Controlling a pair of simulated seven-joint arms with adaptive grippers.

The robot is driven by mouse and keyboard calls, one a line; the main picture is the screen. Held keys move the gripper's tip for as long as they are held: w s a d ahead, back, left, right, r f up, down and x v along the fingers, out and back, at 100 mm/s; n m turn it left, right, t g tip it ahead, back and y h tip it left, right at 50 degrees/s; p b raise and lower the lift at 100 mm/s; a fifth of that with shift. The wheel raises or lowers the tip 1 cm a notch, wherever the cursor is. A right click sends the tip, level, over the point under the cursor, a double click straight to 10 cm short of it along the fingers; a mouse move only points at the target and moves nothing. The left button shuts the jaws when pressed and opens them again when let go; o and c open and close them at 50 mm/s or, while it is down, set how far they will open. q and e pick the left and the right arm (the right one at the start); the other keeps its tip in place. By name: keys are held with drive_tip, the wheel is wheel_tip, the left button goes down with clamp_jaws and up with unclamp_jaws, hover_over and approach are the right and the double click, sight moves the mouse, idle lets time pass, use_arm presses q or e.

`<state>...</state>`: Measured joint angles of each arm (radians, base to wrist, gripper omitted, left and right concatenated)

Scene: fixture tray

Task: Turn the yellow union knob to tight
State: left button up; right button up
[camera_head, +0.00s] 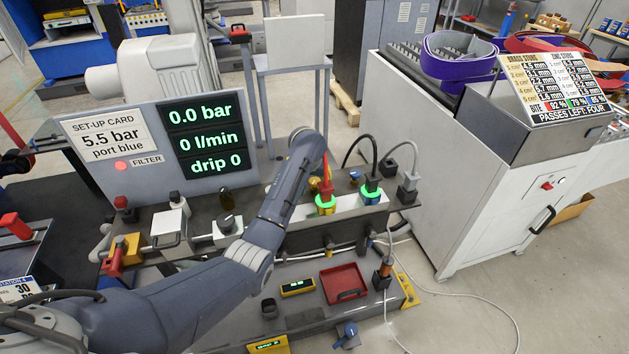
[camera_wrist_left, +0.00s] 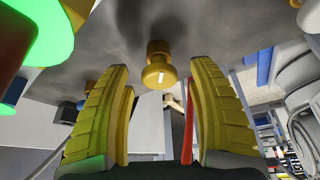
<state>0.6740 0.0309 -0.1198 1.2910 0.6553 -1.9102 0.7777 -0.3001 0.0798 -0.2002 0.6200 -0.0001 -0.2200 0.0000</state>
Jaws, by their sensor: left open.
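The yellow union knob (camera_wrist_left: 158,70) shows in the left wrist view, on a short stem against a grey surface, with a small white mark on its face. My left gripper (camera_wrist_left: 160,90) is open, its two yellow-padded fingers on either side of the view, with the knob in the gap beyond and no visible contact. In the head view my left gripper (camera_head: 317,185) is at the fixture by the left green-ringed port (camera_head: 326,204). I cannot make out the knob there. My right gripper is not in view.
A second green-ringed port (camera_head: 370,193) with a dark plug and cable stands to the right. The display panel (camera_head: 205,139) reads 0.0 bar, 0 l/min, drip 0. A red tray (camera_head: 343,283) lies in front.

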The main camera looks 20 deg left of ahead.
use_arm(q)
drive_tip(key=shift+c, duration=0.3)
clamp_jaws()
drive_tip(key=shift+m, duration=0.3)
drive_tip(key=m+h, duration=0.2)
drive_tip(key=m, duration=0.2)
drive_tip(key=shift+a+m, duration=0.1)
drive_tip(key=shift+m, duration=0.3)
drive_tip(key=shift+m+g+h, duration=0.6)
drive_tip(key=shift+m+h, duration=0.1)
drive_tip(key=shift+m, duration=1.6)
drive_tip(key=shift+o, duration=0.3)
unclamp_jaws()
